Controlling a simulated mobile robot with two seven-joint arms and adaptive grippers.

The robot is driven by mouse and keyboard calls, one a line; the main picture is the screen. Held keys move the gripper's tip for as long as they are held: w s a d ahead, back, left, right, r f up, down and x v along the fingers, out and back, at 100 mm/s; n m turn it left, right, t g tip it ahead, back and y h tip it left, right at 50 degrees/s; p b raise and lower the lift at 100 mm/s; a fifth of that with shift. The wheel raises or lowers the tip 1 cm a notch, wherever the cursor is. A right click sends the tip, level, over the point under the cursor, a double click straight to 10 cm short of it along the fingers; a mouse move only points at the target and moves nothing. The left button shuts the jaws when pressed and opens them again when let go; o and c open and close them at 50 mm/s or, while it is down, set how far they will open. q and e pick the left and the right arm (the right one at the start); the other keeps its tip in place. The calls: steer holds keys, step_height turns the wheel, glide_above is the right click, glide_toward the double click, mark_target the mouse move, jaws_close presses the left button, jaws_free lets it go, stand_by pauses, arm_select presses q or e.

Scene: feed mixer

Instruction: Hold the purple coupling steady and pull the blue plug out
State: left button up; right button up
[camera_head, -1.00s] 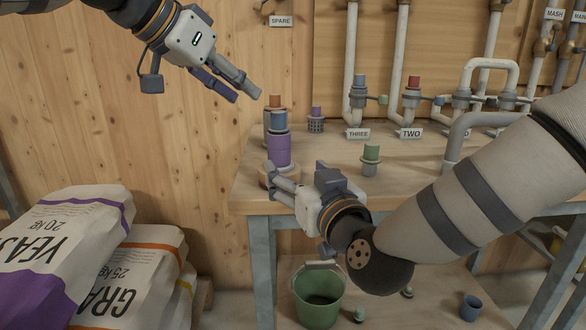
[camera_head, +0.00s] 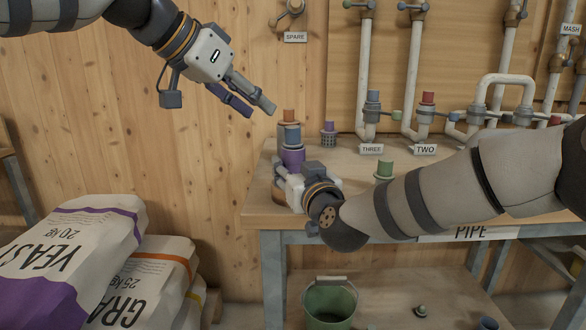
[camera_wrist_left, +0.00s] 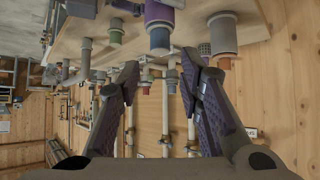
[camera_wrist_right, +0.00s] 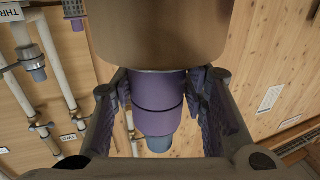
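The purple coupling (camera_head: 293,157) stands upright on the bench's left end. The blue plug (camera_head: 293,136) sits in its top. My right gripper (camera_head: 278,168) is at the coupling's lower front. In the right wrist view the coupling (camera_wrist_right: 158,90) lies between my right finger pads (camera_wrist_right: 160,88), very close to both; whether they press on it I cannot tell. The blue plug (camera_wrist_right: 158,145) shows beyond it. My left gripper (camera_head: 258,108) is open and empty, up and left of the plug. In the left wrist view (camera_wrist_left: 158,62) its fingers are apart.
An orange-topped fitting (camera_head: 289,116) stands just behind the blue plug. A purple plug in a grey basket (camera_head: 329,134) and a green plug (camera_head: 385,168) are on the bench (camera_head: 262,213). Pipes rise behind. Feed sacks (camera_head: 75,255) lie lower left.

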steer(key=c, duration=0.4)
arm_select(q)
steer(key=shift+o, duration=0.8)
arm_select(e)
steer(key=shift+c, duration=0.7)
arm_select(q)
steer(key=shift+o, duration=0.8)
steer(key=shift+s+d+f+n, duration=0.15)
steer(key=shift+f+n, duration=0.15)
steer(key=shift+n, duration=0.2)
arm_select(e)
steer(key=shift+d, duration=0.1)
arm_select(q)
steer(key=n+t+h, duration=0.3)
steer(key=n+h, duration=0.4)
steer(key=n, duration=2.6)
glide_toward(286, 130)
steer(key=x, duration=1.1)
steer(key=shift+d+f, duration=0.1)
steer(key=shift+d, duration=0.05)
arm_select(e)
steer(key=shift+f, duration=0.1)
arm_select(q)
jaws_close()
